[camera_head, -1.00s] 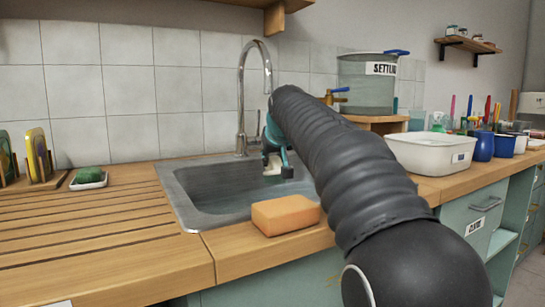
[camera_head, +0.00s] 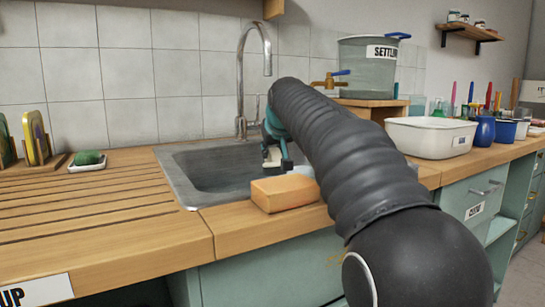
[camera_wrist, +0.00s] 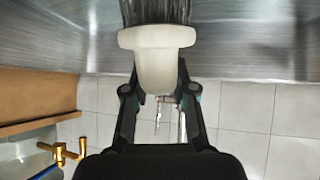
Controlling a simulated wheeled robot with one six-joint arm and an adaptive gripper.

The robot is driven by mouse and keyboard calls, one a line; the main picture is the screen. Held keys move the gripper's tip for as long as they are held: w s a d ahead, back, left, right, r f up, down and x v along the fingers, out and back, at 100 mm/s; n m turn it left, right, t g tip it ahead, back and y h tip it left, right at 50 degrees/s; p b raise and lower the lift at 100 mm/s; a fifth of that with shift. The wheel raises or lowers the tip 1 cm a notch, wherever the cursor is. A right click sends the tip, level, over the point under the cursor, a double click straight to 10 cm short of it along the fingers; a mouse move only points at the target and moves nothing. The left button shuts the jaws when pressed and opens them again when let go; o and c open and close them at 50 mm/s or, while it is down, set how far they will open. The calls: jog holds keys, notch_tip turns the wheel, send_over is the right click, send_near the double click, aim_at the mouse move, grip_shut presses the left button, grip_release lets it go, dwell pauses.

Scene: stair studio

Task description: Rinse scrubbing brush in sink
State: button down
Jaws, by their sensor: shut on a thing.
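The scrubbing brush (camera_wrist: 157,50) has a cream body and dark bristles, which point to the top of the wrist view. My gripper (camera_wrist: 158,78) is shut on the cream body, with one finger on each side. In the head view, my gripper (camera_head: 276,146) is over the steel sink (camera_head: 178,180), with a cream part of the brush (camera_head: 271,158) showing below it. My arm hides the sink's right side. The curved tap (camera_head: 240,85) stands behind the sink. I cannot tell whether water is running or whether the bristles touch the basin.
An orange sponge (camera_head: 284,192) lies on the sink's front edge, close to my arm. A green scrubber on a dish (camera_head: 87,161) sits on the left counter. A white tub (camera_head: 428,138) and a settling tank (camera_head: 366,68) stand right. The slatted left counter is mostly clear.

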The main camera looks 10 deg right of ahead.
jog(key=shift+r, duration=0.1)
notch_tip(320, 180, up, 9)
jog(key=p, duration=0.8)
jog(key=shift+p, duration=0.3)
notch_tip(320, 180, up, 2)
jog(key=shift+r+p, duration=0.1)
jog(key=shift+p, duration=0.5)
dwell(1.6)
jog(key=shift+r, duration=1.95)
